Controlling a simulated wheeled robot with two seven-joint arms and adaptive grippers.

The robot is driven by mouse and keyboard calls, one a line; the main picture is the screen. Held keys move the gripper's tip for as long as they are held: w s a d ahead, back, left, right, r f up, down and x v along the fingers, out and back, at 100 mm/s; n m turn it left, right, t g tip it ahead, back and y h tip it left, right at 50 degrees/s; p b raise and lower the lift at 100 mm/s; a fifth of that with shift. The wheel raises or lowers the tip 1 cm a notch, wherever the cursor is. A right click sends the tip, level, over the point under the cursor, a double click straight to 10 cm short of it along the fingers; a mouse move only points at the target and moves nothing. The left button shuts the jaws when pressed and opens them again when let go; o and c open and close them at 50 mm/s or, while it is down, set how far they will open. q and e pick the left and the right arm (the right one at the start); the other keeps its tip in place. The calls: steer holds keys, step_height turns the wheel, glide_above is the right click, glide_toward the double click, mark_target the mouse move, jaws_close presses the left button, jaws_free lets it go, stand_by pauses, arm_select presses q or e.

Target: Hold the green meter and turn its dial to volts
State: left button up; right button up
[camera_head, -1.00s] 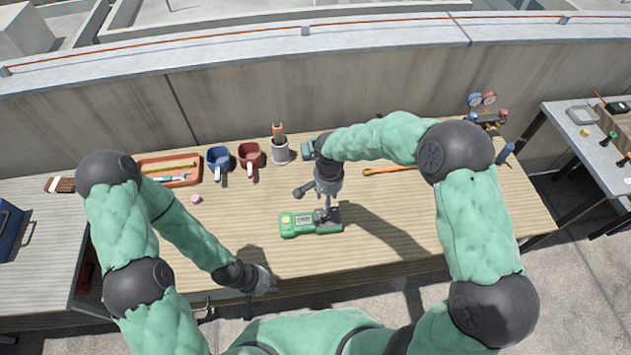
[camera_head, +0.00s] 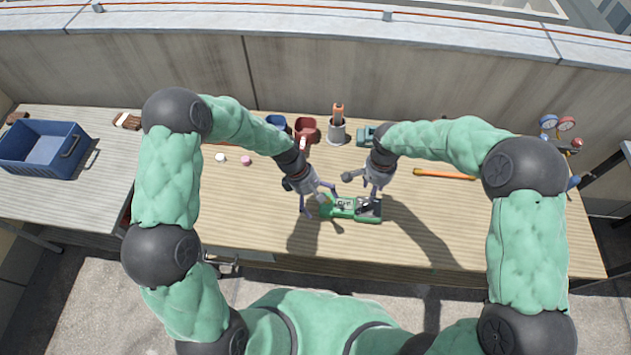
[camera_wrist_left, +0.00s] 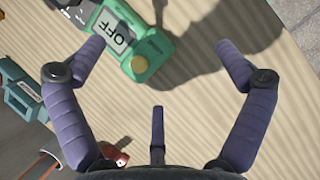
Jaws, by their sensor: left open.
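The green meter (camera_head: 341,212) lies flat on the wooden bench, its darker end to the right. In the left wrist view the meter (camera_wrist_left: 158,45) has a yellow knob, and its display reads OFF. My left gripper (camera_head: 318,202) is open at the meter's left end. In the left wrist view the left gripper (camera_wrist_left: 160,62) has its fingers spread, one over the meter's edge; I cannot tell whether it touches. My right gripper (camera_head: 370,198) is over the meter's dark right end. Its fingers are too small to tell open from shut.
A blue mug (camera_head: 276,122), a red mug (camera_head: 306,131), a grey cup (camera_head: 337,132) with an orange-handled tool, and a teal item (camera_head: 366,135) stand behind. An orange tool (camera_head: 444,174) lies at right. A blue crate (camera_head: 45,150) is far left. The bench front is clear.

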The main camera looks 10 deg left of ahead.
mark_target(327, 201)
arm_select(q)
steer(key=w+a+r+n, duration=0.1)
steer(key=w+r, duration=0.1)
steer(key=w, duration=0.2)
steer(key=x, duration=1)
steer(key=shift+w+f, duration=0.15)
steer(key=shift+w, duration=0.1)
